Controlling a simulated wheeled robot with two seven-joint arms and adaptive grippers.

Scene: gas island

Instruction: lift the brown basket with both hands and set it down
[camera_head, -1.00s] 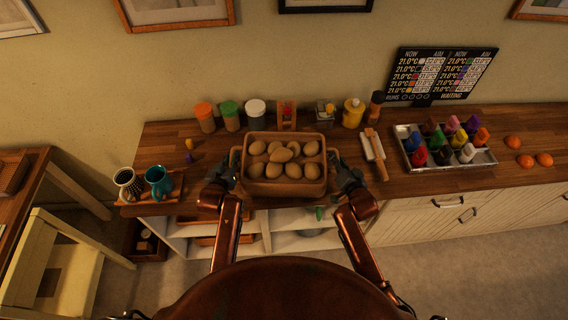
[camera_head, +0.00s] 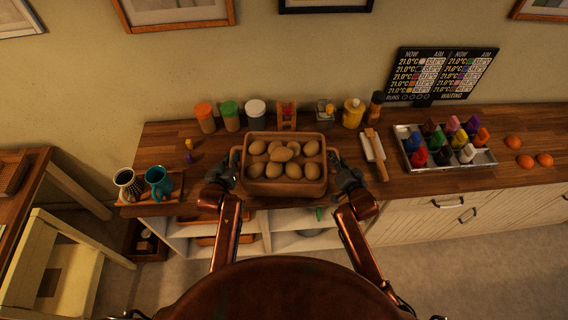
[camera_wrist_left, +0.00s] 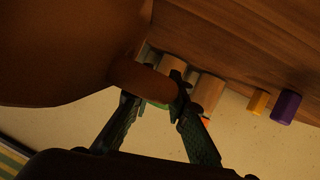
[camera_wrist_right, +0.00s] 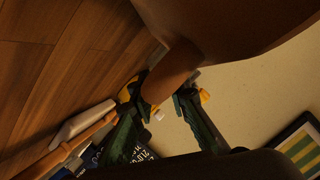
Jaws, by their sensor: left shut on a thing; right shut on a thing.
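The brown basket (camera_head: 286,188) is full of brown eggs (camera_head: 283,155) and is at the front of the wooden counter, level. My left gripper (camera_head: 231,176) is at its left side; in the left wrist view the fingers (camera_wrist_left: 160,105) are shut on the handle (camera_wrist_left: 143,80). My right gripper (camera_head: 345,174) is at its right side; in the right wrist view the fingers (camera_wrist_right: 160,100) are shut on the other handle (camera_wrist_right: 172,72). The basket's underside is hidden in the head view, so I cannot tell whether it touches the counter.
Jars (camera_head: 230,115) and a yellow bottle (camera_head: 353,112) stand behind the basket. A white block with a rolling pin (camera_head: 375,146) lies to the right, near a metal tray (camera_head: 480,158) of coloured items. Two vases (camera_head: 158,181) stand at the left. Counter shows between the vases and the basket.

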